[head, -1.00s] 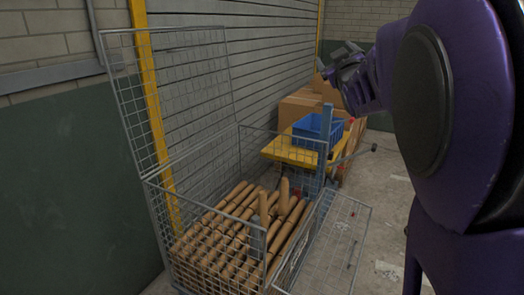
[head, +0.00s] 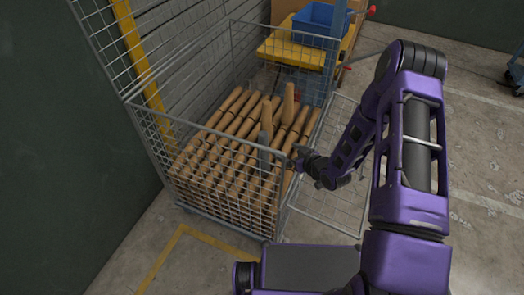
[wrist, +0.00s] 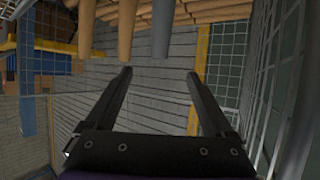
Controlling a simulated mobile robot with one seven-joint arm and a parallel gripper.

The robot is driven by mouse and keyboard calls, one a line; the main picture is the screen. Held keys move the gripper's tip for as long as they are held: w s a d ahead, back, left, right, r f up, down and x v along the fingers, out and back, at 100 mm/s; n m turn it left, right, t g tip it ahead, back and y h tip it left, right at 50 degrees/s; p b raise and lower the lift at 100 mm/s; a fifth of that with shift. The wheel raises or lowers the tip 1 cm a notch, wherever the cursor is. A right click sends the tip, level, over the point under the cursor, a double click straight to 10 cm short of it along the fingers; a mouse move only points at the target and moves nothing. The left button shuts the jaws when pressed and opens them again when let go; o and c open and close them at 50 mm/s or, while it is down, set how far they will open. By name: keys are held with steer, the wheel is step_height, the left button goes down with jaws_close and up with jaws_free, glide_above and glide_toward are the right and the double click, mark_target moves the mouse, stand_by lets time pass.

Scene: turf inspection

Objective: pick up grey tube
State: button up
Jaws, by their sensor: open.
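The grey tube (head: 264,152) stands upright among brown tubes near the front right of the wire cage (head: 228,203). In the wrist view the grey tube (wrist: 161,32) comes down from the top edge, beyond and between my fingertips, and its other end is out of frame. My gripper (head: 297,160) is at the right side of the cage, just right of the grey tube. It also shows in the wrist view (wrist: 158,74), with its two fingers wide apart and nothing between them. The grey tube appears clear of both fingers.
Several brown tubes (head: 215,140) lie in the cage, and a few stand upright beside the grey one. An open mesh panel (head: 330,205) is at the cage's right. A yellow cart (head: 296,54) with a blue bin (head: 318,22) stands behind. Floor at right is free.

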mark_target(266, 140)
steer(key=b+x, duration=0.1)
steer(key=x, duration=1)
steer(key=shift+s, duration=0.1)
steer(key=shift+b+x, duration=0.8)
steer(key=shift+x, duration=2.4)
steer(key=shift+d, duration=0.1)
jaws_close()
